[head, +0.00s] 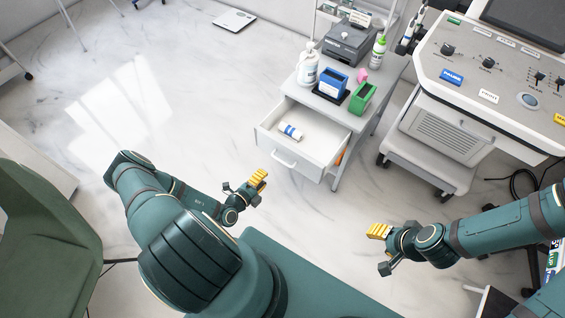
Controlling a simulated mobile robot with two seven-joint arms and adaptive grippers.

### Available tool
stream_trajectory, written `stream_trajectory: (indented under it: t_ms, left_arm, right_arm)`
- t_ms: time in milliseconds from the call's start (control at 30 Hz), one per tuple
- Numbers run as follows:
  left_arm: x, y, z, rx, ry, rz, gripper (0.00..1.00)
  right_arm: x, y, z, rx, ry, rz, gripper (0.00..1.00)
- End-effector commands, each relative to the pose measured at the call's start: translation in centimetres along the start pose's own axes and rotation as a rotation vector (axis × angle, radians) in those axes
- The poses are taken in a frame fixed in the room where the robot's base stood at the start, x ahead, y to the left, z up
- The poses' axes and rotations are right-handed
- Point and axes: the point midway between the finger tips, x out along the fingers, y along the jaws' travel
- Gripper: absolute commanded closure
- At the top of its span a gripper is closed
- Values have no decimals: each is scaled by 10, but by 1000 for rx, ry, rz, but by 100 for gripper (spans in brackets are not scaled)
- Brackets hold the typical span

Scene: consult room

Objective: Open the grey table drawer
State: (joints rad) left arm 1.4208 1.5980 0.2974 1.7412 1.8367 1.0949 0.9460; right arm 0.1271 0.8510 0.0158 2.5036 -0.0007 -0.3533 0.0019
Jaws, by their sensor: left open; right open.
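The grey table (344,113) stands at the upper middle of the head view. Its drawer (310,150) is pulled out toward me, with a white front and a handle (284,161) on it. A small white and blue roll-like item (290,131) lies inside the drawer. My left gripper (250,188) is open and empty, in front of the drawer and apart from the handle. My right gripper (378,248) is open and empty, lower right of the drawer and well away from it.
On the table top stand a white bottle (308,68), a blue box (333,83), a green box (363,98) and a green-capped bottle (379,52). A medical console cart (440,150) stands at the right. A scale (234,20) lies on the floor. Floor left of the table is clear.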

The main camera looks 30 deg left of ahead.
Motion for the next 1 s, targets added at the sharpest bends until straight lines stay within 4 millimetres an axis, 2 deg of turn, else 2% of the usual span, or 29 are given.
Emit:
stream_trajectory:
  t_ms: [300, 500, 700, 1000]
  left_arm:
    - [63, 1, -1, 1, 3, -2, 61]
    - [97, 1, -1, 1, 2, -2, 61]
    - [116, 1, -1, 0, 2, 0, 61]
    - [120, 0, -1, -1, 1, 0, 61]
  right_arm:
    - [13, 5, -1, -1, 6, 0, 51]
    - [21, 8, -2, -1, 10, 1, 51]
    - [24, 9, -3, -1, 12, 1, 51]
    - [25, 9, -3, -2, 13, 1, 51]
